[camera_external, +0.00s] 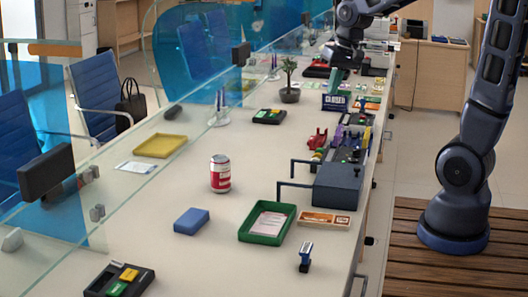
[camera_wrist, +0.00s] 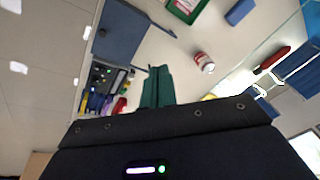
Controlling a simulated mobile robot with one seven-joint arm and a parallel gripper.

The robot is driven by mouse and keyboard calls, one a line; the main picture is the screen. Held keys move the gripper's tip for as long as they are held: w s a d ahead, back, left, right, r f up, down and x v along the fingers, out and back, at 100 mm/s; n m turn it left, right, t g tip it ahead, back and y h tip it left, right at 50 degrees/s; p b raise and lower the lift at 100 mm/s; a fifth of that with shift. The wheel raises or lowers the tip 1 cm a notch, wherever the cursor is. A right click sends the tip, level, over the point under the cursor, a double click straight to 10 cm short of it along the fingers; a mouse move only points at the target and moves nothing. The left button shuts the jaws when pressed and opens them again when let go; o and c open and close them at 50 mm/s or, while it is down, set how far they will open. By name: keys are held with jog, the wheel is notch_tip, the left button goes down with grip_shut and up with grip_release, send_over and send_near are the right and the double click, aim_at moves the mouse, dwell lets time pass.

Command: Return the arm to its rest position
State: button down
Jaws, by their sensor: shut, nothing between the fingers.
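My arm rises from its dark base on the slatted wooden platform (camera_external: 400,266) at the right and reaches over the far part of the counter (camera_external: 262,185). My gripper (camera_external: 335,82) hangs above the counter near the "CLOSED" sign (camera_external: 335,102). In the wrist view its green fingers (camera_wrist: 157,78) are together with nothing between them. The part of the arm between the upper links runs out of the top of the external view.
A potted plant (camera_external: 290,80) stands left of the sign. A red-and-white can (camera_external: 220,174), blue block (camera_external: 191,221), green tray (camera_external: 267,222) and dark box with handles (camera_external: 338,185) are on the nearer counter. A glass screen (camera_external: 150,130) runs along the left.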

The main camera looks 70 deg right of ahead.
jog(key=s+a+r+n, duration=0.2)
jog(key=s+a+n, duration=0.2)
jog(key=a, duration=0.5)
jog(key=s+a+r+n+t, duration=0.1)
jog(key=s+a+r+n, duration=0.2)
jog(key=s+a+n, duration=0.2)
jog(key=s+a, duration=0.3)
jog(key=s, duration=0.1)
jog(key=shift+a+r+t, duration=0.25)
jog(key=shift+a+t, duration=0.05)
jog(key=shift+a, duration=0.1)
jog(key=c, duration=2.2)
grip_release()
